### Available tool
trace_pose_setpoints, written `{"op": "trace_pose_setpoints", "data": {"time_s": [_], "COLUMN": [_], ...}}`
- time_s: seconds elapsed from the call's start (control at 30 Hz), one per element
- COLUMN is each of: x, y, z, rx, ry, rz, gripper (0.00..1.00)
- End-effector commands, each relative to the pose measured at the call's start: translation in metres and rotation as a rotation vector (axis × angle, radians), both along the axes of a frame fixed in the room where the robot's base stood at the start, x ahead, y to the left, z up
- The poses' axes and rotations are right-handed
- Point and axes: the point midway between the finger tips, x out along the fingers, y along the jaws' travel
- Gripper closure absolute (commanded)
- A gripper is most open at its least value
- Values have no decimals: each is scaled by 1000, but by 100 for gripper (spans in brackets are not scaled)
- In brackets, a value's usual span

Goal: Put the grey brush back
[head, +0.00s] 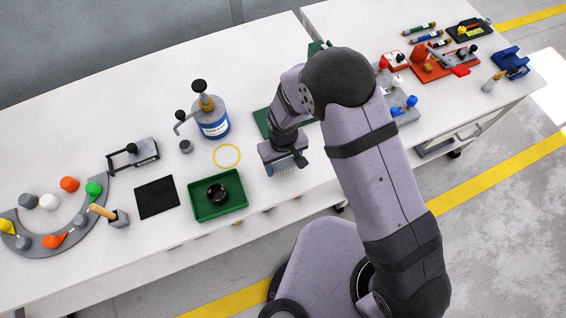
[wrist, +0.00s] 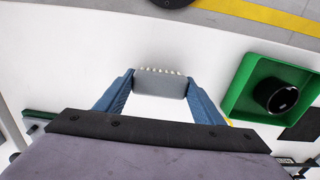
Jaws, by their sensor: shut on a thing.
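The grey brush (wrist: 160,84) is a small grey block with a row of pale bristle tufts along its far edge in the wrist view. My gripper (wrist: 160,88) has its two blue fingers shut on the brush, one at each end. In the head view my gripper (head: 287,168) hangs over the white table, right of the green tray, and the brush is mostly hidden by it. I cannot tell in the frames how high the brush is above the table.
A green tray (head: 235,204) holding a black round part (head: 217,193) lies left of my gripper. Coloured fixtures (head: 445,66) crowd the right table.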

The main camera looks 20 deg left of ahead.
Motion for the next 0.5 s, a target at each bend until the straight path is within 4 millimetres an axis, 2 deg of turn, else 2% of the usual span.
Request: {"op": "trace_pose_setpoints", "data": {"time_s": [0.13,0.5], "x": [0,0], "y": [0,0], "z": [-7,-11], "rx": [1,1], "ry": [-1,-1], "rz": [0,0], "gripper": [59,59]}}
